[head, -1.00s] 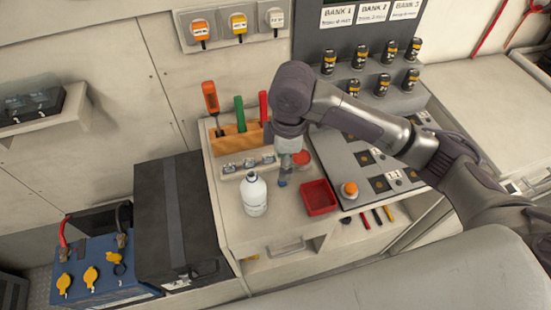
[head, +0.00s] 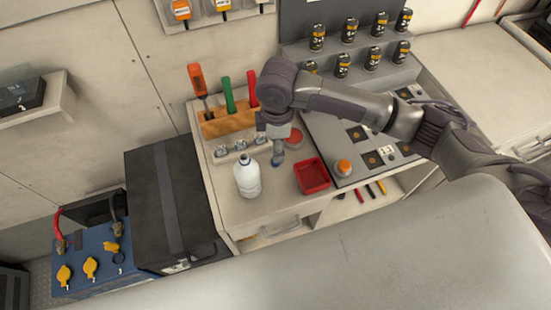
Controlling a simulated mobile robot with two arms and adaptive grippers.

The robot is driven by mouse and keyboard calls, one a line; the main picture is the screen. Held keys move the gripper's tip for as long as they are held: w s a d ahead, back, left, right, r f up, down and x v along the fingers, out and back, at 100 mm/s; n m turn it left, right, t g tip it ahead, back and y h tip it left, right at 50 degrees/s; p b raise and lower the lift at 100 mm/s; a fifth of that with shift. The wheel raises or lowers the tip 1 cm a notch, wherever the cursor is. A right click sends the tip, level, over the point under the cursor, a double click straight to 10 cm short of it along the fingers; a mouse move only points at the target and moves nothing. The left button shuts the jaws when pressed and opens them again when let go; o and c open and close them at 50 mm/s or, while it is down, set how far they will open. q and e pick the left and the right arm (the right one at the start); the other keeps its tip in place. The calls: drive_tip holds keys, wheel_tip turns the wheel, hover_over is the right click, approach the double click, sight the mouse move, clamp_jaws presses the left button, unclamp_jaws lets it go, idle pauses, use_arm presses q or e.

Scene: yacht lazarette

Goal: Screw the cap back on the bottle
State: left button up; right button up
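The white bottle (head: 248,180) stands upright on the bench top, its neck bare. My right gripper (head: 277,160) points down just right of the bottle and a little behind it, apart from it. A small blue piece, which looks like the cap (head: 276,163), shows between its fingertips, low over the bench top. The fingers are small here and partly hide it. My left gripper is not in view.
A red tray (head: 312,176) lies right of the gripper, beside a panel with an orange knob (head: 343,167). Behind stand a wooden rack (head: 228,122) with tools and a row of small metal parts (head: 240,148). A black box (head: 160,215) stands left.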

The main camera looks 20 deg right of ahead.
drive_tip(key=shift+f, duration=0.65)
wheel_tip(320, 180, down, 5)
drive_tip(key=shift+a+r+p, duration=0.1)
drive_tip(key=shift+r+p, duration=0.05)
drive_tip(key=shift+p, duration=0.6)
drive_tip(key=shift+f, duration=0.25)
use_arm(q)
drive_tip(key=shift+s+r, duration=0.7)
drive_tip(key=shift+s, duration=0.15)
use_arm(e)
drive_tip(key=c, duration=0.8)
